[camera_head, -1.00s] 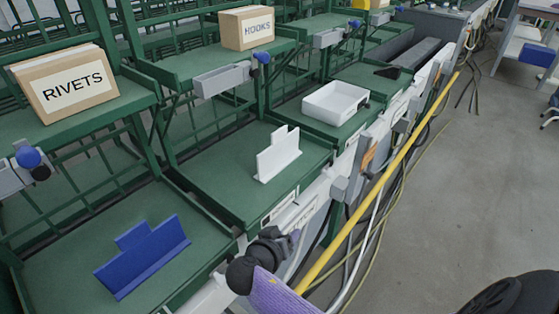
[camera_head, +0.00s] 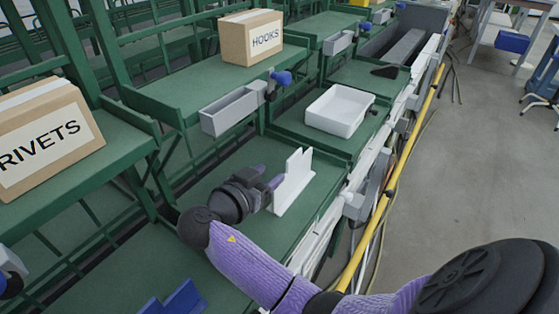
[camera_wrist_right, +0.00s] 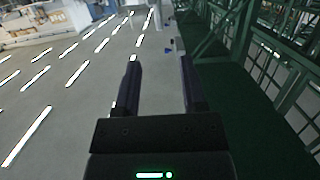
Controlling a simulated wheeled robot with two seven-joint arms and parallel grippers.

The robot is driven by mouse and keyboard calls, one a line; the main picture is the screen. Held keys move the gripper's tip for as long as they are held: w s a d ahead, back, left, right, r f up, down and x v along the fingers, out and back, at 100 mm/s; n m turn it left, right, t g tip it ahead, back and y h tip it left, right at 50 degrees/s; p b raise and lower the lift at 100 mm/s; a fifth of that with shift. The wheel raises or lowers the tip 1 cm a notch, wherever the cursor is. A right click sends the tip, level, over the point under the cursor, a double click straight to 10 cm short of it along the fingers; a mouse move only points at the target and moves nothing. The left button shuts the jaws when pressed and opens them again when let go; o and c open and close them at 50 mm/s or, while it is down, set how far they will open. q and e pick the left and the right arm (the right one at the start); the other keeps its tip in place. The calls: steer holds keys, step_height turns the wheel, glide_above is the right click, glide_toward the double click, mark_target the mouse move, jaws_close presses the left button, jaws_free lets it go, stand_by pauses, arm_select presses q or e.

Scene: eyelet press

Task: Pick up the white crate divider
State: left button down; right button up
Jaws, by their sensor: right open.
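Whether a finger touches the plate is unclear. A blue divider (camera_head: 175,300) is partly cut off at the bottom edge. My left gripper is not in view.
A white tray (camera_head: 338,110) sits on the shelf section beyond the divider. Boxes labelled HOOKS (camera_head: 251,38) and RIVETS (camera_head: 45,138) stand on upper shelves. A grey bin (camera_head: 232,110) hangs from the upper shelf. A yellow pipe (camera_head: 390,190) runs along the front.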

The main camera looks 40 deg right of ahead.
mark_target(288, 161)
steer(key=b+x, duration=0.1)
steer(key=x, duration=0.8)
steer(key=shift+b, duration=0.4)
steer(key=shift+c, duration=0.4)
jaws_close()
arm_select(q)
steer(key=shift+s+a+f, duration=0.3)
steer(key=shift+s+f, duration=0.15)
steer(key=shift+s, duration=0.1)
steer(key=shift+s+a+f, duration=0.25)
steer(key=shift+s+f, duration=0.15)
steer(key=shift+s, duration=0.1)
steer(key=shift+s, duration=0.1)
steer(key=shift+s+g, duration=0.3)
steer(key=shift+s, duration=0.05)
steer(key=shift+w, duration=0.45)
